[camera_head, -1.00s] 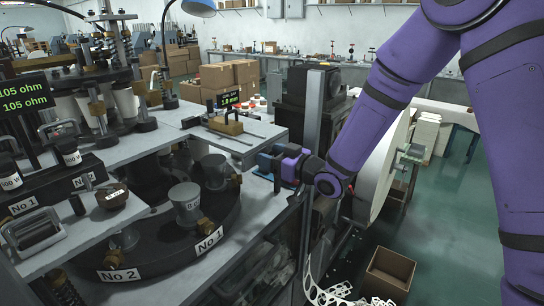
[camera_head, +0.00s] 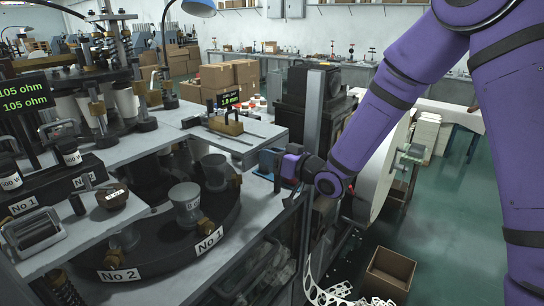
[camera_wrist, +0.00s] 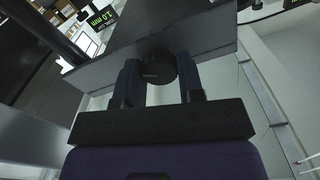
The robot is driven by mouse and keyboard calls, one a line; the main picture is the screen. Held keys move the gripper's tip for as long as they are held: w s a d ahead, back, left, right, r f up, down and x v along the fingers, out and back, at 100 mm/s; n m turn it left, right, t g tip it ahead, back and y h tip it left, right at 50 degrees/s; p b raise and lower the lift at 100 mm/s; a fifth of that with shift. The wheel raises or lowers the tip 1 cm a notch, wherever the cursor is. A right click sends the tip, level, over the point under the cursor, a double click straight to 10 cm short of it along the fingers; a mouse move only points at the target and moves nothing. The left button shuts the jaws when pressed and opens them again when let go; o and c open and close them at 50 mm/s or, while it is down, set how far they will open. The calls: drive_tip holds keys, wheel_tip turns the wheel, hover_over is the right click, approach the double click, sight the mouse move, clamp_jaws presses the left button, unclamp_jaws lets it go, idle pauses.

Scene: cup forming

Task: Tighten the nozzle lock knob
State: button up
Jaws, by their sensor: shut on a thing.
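The black round knob (camera_wrist: 160,68) shows in the wrist view, on the edge of a dark grey plate (camera_wrist: 207,42). My gripper (camera_wrist: 160,75) has one dark finger on each side of it and is shut on it. In the head view my gripper (camera_head: 276,168) is at the right edge of the grey machine table, below the raised plate (camera_head: 240,138). The knob cannot be made out there.
A small gauge with a green display (camera_head: 229,99) stands on the raised plate. A round turntable (camera_head: 165,240) with grey cup forms is at the left. A large pale wheel (camera_head: 385,175) stands behind my forearm. An open cardboard box (camera_head: 390,268) is on the floor.

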drive_tip(key=shift+w+d+f+m, duration=0.1)
drive_tip(key=shift+m, duration=4)
drive_tip(key=shift+f+m, duration=0.1)
drive_tip(key=shift+m, duration=4)
drive_tip(key=o, duration=0.9)
drive_tip(key=v, duration=1)
drive_tip(key=shift+s+d, duration=0.3)
